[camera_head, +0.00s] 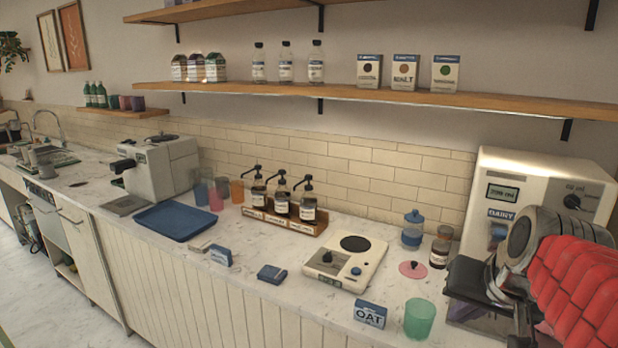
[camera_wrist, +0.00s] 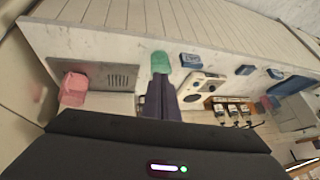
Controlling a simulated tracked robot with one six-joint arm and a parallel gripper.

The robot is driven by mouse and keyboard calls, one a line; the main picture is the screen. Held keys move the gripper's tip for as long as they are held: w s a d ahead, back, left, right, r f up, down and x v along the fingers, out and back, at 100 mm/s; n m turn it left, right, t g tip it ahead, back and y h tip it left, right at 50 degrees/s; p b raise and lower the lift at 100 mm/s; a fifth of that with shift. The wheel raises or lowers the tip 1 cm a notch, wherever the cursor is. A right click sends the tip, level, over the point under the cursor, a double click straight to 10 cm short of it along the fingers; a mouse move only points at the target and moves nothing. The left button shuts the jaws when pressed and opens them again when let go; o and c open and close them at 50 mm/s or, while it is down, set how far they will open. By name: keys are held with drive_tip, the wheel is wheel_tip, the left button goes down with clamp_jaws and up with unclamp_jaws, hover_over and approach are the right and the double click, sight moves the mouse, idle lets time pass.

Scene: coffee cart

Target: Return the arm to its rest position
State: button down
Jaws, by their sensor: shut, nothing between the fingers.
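My gripper (camera_wrist: 160,82) shows in the wrist view as two dark fingers pressed together, shut with nothing between them. Its tips appear just beside the green cup (camera_wrist: 160,61) in that picture; I cannot tell whether they touch or how high they are. In the head view my arm, with a red cover and grey joint, fills the lower right in front of the dairy dispenser (camera_head: 556,172). The gripper's fingers are not clear there. The green cup also stands on the counter (camera_head: 419,316) in the head view, left of my arm.
Pump bottles (camera_head: 281,202) and a blue tray (camera_head: 180,221) are farther left. A pink cup (camera_wrist: 72,90) stands by a grey grate (camera_wrist: 108,76). A shelf (camera_head: 370,96) runs above.

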drive_tip(key=s+a+f+n, duration=0.5)
drive_tip(key=s+a+f, duration=0.3)
drive_tip(key=s+a, duration=0.2)
drive_tip(key=shift+s+a+g+y, duration=0.15)
drive_tip(key=shift+a+g+y, duration=0.15)
drive_tip(key=shift+a+g, duration=0.15)
drive_tip(key=shift+d+f, duration=0.1)
idle(0.5)
